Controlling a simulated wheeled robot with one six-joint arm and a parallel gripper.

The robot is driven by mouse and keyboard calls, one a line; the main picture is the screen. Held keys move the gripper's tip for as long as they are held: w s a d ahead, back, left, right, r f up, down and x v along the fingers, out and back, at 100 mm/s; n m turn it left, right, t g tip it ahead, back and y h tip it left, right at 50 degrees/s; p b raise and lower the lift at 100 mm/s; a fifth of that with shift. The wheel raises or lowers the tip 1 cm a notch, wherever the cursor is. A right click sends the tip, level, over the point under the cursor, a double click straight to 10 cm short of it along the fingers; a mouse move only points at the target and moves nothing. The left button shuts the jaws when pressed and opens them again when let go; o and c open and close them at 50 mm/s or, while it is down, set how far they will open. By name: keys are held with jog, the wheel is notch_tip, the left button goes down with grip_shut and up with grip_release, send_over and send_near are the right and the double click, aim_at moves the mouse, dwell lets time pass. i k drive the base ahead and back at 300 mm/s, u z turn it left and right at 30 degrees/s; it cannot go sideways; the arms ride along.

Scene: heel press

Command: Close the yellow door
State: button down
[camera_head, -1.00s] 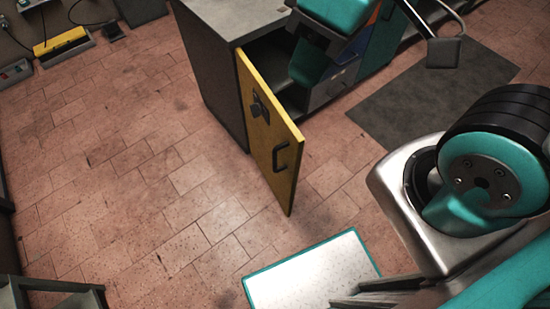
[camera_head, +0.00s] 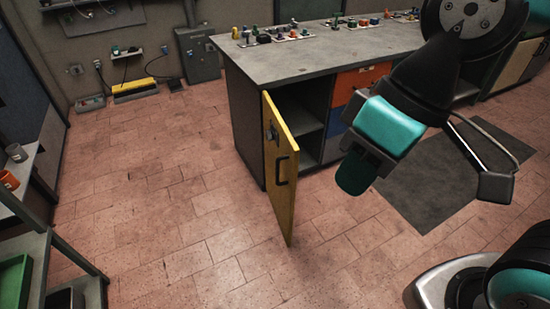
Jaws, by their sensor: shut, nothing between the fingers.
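The yellow door (camera_head: 281,165) stands wide open, swung out from the left end of the grey workbench cabinet (camera_head: 245,135). It has a dark bar handle on the face turned to the left. The open compartment (camera_head: 303,115) behind it shows a shelf and looks empty. My gripper (camera_head: 357,172), teal and dark, hangs to the right of the door, in front of the drawers. It is shut and empty, with a visible gap between it and the door in the picture. The fingertips are small and partly hard to make out.
The worktop (camera_head: 300,62) carries several small coloured parts. An orange drawer (camera_head: 362,77) sits right of the compartment. A dark mat (camera_head: 430,185) lies on the floor at right. A shelf rack (camera_head: 40,245) stands at left. The tiled floor left of the door is clear.

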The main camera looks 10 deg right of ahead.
aim_at(281, 154)
jog(key=u, duration=0.35)
jog(key=i, duration=0.9)
jog(key=u, duration=0.6)
